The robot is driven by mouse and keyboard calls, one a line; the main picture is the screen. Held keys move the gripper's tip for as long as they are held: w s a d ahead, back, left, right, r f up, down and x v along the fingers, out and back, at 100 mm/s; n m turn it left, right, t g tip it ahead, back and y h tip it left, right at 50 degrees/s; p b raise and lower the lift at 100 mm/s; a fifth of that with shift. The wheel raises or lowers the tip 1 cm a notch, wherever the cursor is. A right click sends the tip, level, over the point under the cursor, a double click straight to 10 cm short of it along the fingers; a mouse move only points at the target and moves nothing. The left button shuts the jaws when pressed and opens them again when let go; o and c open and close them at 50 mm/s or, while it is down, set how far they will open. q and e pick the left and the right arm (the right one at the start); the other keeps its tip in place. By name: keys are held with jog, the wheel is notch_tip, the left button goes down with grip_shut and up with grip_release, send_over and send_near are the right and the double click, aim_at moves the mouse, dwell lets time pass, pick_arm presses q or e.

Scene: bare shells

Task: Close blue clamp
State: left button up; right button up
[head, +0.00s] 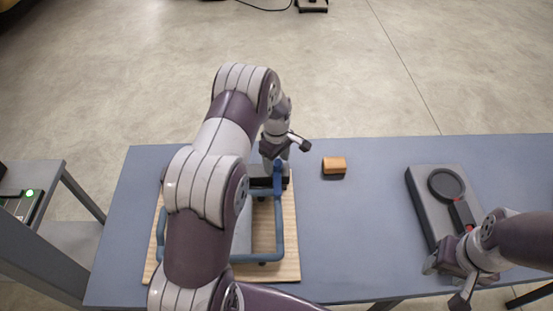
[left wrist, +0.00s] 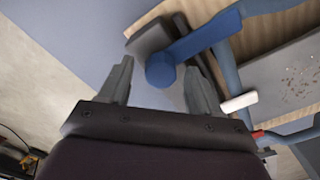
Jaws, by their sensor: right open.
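The blue clamp (head: 278,225) is a tubular frame on a wooden board (head: 290,240) at the left of the table. My left arm hides much of its left side. My left gripper (head: 284,149) is above the clamp's far right corner. In the left wrist view, the gripper's fingers (left wrist: 160,72) are apart, and the round end of the clamp's blue bar (left wrist: 200,42) shows between the fingertips. I cannot tell whether they touch it. My right gripper (head: 456,284) is open and empty beside the grey device at the right.
A small orange-brown block (head: 334,165) lies right of the board. A dark grey device (head: 430,205) with a round black part lies at the table's right. The blue-grey table (head: 365,235) is clear between them. A side stand (head: 45,178) is at far left.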

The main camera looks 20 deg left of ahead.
pick_arm(q)
jog(key=shift+r, duration=0.1)
notch_tip(320, 180, up, 7)
jog(key=shift+r+b, duration=0.2)
jog(key=shift+b, duration=1)
notch_tip(320, 180, up, 5)
jog(key=shift+r, duration=0.1)
jog(key=m, duration=0.8)
send_over(275, 185)
notch_tip(275, 185, down, 3)
jog(key=s+d+r+m, duration=0.2)
jog(key=s+d+m, duration=0.1)
jog(key=s, duration=0.5)
jog(key=s+d+r+m+t, duration=0.1)
jog(key=s+d+m, duration=0.2)
jog(key=s, duration=0.4)
jog(key=shift+s+d+r+m, duration=0.2)
jog(key=shift+s+r+m, duration=0.15)
jog(key=shift+m, duration=0.15)
